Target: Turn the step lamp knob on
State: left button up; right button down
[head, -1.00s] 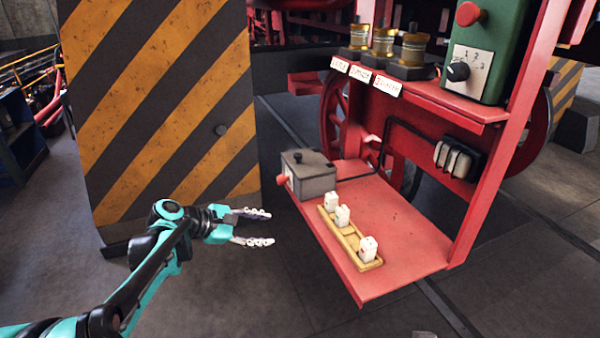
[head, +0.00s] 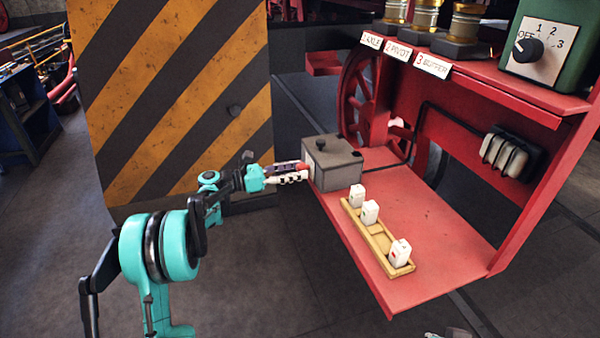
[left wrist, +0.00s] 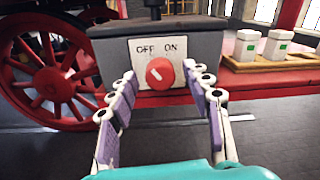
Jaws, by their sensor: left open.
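The step lamp knob (left wrist: 160,73) is a round red knob on a white plate marked OFF and ON, on the front of a grey box (head: 335,165). A small pale mark on the knob appears to point up-left, towards OFF. The box stands on the red step at its left end. My left gripper (head: 300,172) is open in front of the plate. In the left wrist view its fingers (left wrist: 162,84) stand on either side of the knob, with a gap on each side. Contact cannot be made out. In the head view the fingers partly hide the knob.
A wooden rack (head: 378,243) with several white blocks sits on the red step (head: 440,230). A striped pillar (head: 170,110) stands behind my left arm. A green box with a black dial (head: 527,49) is at upper right. A fragment, perhaps my right gripper, shows at the bottom edge.

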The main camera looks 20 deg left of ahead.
pick_arm(q)
jog(key=shift+x, duration=0.75)
grip_shut()
